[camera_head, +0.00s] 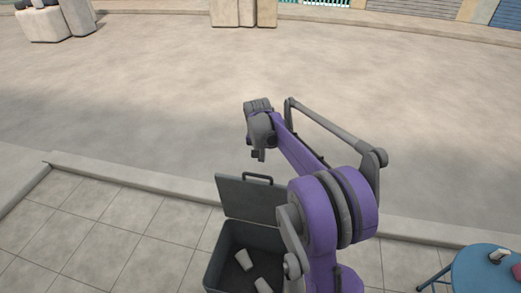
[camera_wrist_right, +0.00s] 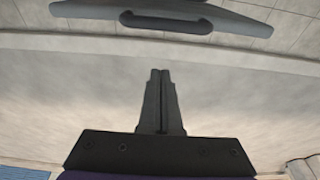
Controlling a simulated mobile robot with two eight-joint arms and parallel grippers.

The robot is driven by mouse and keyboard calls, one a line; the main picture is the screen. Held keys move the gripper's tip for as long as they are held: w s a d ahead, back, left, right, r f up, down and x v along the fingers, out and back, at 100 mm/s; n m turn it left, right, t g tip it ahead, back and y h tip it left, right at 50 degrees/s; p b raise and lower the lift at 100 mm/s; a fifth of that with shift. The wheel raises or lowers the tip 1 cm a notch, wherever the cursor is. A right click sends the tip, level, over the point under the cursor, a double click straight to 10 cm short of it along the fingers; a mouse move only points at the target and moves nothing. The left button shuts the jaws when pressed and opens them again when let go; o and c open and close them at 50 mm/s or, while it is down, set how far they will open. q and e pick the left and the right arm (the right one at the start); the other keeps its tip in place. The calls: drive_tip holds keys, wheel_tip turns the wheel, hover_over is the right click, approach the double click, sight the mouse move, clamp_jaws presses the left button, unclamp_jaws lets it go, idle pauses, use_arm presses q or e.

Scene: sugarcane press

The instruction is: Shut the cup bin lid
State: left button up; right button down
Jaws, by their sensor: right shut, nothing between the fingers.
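The dark grey cup bin (camera_head: 212,268) stands on the paving at the bottom middle of the head view, with white cups (camera_head: 244,259) inside. Its lid (camera_head: 248,198) is open and stands upright at the far side, with a dark handle (camera_head: 257,178) on its top edge. The lid (camera_wrist_right: 90,12) and its handle (camera_wrist_right: 165,20) also show at the top of the right wrist view. My right gripper (camera_head: 258,155) is above and beyond the lid, apart from it. Its fingers (camera_wrist_right: 160,72) are together and empty. My right arm hides the bin's right side. My left gripper is out of view.
A round blue table (camera_head: 480,275) with small items stands at the lower right. A low kerb (camera_head: 150,177) runs behind the bin. Tiled paving to the left of the bin is clear, and open sandy ground lies beyond the kerb.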

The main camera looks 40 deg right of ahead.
sight(259, 181)
drive_tip(key=s+a+f, duration=0.2)
drive_tip(key=shift+a+f+p, duration=0.25)
drive_tip(key=shift+a+p, duration=0.05)
drive_tip(key=shift+p, duration=0.05)
drive_tip(key=shift+a, duration=0.15)
